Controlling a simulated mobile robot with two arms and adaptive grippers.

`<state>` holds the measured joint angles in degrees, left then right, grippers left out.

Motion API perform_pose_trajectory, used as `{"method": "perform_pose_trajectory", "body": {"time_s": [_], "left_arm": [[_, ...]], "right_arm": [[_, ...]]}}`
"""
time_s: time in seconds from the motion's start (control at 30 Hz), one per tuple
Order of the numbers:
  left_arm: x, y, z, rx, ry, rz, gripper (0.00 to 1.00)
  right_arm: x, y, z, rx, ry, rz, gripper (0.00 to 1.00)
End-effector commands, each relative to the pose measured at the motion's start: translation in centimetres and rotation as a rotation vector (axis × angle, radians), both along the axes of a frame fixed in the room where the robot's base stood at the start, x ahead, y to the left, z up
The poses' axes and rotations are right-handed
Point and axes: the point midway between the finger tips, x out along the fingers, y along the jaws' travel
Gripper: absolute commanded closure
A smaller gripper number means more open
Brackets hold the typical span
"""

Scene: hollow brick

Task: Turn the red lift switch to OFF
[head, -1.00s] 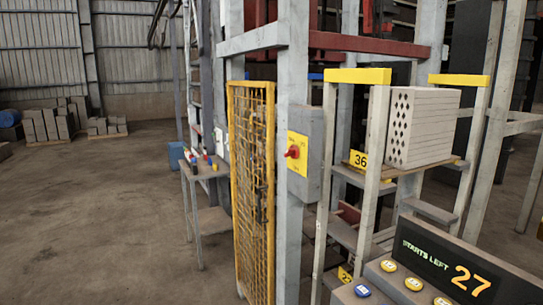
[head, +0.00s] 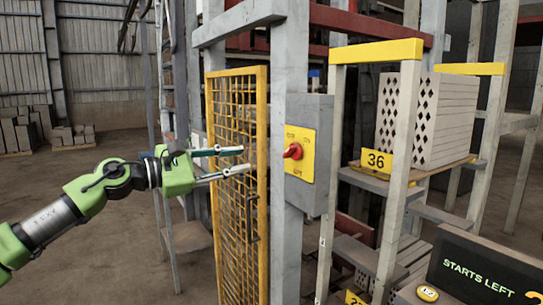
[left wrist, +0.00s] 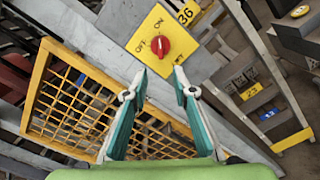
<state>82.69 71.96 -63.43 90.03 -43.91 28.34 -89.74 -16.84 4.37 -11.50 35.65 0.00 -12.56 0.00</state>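The red lift switch (head: 293,151) is a knob on a yellow plate (head: 301,172) on a grey box (head: 320,110) fixed to a steel post. In the left wrist view the red knob (left wrist: 160,46) shows ahead of the fingertips, with ON and OFF lettering on the yellow plate (left wrist: 143,27). I cannot tell clearly which mark the knob points to. My left gripper (head: 245,160) is open and empty, left of the switch and apart from it. In the left wrist view its fingers (left wrist: 160,72) are spread below the knob. My right gripper is not in view.
A yellow mesh gate (head: 238,215) stands just left of the post (head: 288,220), close to my left fingers. To the right, a rack with a 36 sign (head: 376,160) holds pale hollow bricks (head: 440,115). A "STARTS LEFT" display (head: 475,275) is at lower right.

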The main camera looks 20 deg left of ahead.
Motion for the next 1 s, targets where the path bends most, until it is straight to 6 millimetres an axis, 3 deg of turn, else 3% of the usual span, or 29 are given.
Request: {"method": "perform_pose_trajectory", "body": {"time_s": [0.17,0.33,0.7,1.0], "left_arm": [[1.5,-1.3,0.4,0.005,-0.004,-0.003,0.75],[4.2,-3.5,0.6,0.003,-0.002,-0.004,0.75],[9.6,-7.6,0.4,0.001,-0.002,0.0,0.75],[10.8,-8.4,0.1,0.002,-0.002,0.001,0.75]], "right_arm": [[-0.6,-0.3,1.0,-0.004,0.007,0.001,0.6],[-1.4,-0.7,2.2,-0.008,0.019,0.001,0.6],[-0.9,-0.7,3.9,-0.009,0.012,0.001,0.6],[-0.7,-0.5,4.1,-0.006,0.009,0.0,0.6]]}}
